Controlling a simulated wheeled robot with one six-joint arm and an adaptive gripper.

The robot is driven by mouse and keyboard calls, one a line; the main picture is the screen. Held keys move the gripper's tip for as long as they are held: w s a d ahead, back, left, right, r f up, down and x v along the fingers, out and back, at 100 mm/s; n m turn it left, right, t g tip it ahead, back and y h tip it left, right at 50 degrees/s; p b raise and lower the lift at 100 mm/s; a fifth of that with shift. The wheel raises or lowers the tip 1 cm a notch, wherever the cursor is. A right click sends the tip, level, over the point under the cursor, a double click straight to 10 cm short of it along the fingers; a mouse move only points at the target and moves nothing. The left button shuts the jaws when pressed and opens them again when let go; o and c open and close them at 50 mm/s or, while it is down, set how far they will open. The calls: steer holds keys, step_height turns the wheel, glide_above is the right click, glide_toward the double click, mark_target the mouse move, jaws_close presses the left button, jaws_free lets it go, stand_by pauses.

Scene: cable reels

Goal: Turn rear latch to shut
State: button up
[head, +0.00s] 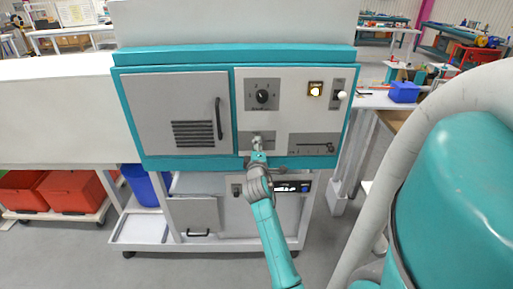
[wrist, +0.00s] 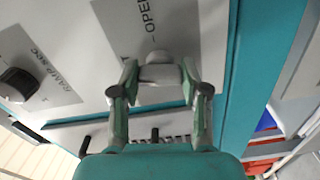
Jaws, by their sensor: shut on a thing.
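The latch (wrist: 160,71) is a small grey knob on a grey plate (wrist: 172,22) with the word OPEN, on the pale panel of a teal-framed machine. In the wrist view my gripper (wrist: 160,76) is shut on it, one fingertip on each side. In the head view my gripper (head: 257,142) is at the same plate, low on the panel, and mostly hides the latch. Which way the latch points cannot be told clearly.
Above are a black dial (head: 262,96), a lit button (head: 315,90) and a white-tipped switch (head: 342,95). A plate with a dark lever (head: 315,146) is to the right. A vented door (head: 180,115) with a black handle is to the left. Below is a trolley frame (head: 140,229).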

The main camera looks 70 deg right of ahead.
steer(key=shift+n, duration=1.1)
steer(key=shift+w, duration=0.1)
steer(key=o, duration=1.1)
steer(key=shift+o, duration=0.2)
steer(key=shift+a, duration=0.1)
steer(key=v, duration=1.2)
steer(key=shift+f, duration=0.1)
